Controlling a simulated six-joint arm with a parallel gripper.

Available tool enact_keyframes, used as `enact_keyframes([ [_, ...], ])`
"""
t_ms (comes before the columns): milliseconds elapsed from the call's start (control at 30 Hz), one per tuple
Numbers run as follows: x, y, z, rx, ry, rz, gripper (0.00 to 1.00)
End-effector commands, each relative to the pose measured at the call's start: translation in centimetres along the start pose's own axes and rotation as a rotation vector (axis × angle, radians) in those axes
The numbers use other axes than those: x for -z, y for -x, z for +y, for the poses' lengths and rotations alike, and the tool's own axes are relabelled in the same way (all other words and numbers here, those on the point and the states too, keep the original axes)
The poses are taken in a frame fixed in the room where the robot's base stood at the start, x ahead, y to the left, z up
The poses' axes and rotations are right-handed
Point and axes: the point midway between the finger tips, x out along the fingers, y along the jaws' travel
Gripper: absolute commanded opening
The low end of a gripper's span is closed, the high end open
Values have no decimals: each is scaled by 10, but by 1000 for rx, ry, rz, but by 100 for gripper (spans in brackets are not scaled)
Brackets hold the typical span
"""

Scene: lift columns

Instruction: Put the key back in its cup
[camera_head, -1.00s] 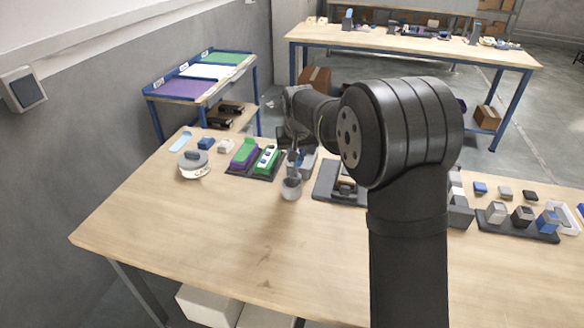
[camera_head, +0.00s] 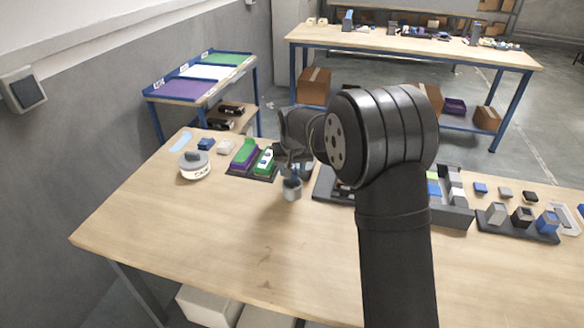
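A small grey cup (camera_head: 292,193) stands upright near the middle of the table, below my gripper. A dark blue piece (camera_head: 292,181) shows at the cup's mouth. It may be the key, but it is too small to tell. My gripper (camera_head: 294,170) points down right above the cup. Its fingers are small and dark and partly merge with what is behind them. I cannot make out whether they hold or touch the blue piece.
A round white container (camera_head: 195,172) stands to the left, and a dark tray with purple and green blocks (camera_head: 243,157) is behind the cup. A dark holder (camera_head: 325,184) is close on the right, partly behind my arm. The table front is clear.

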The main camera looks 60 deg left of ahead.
Motion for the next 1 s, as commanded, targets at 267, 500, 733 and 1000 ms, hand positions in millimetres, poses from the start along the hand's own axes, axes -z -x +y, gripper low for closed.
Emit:
enact_keyframes([
  [267,0,1,0,0,0,0,44],
  [500,2,30,0,1,0,4,44],
  [733,2,81,0,1,0,4,44],
  [1000,2,118,0,0,0,2,44],
])
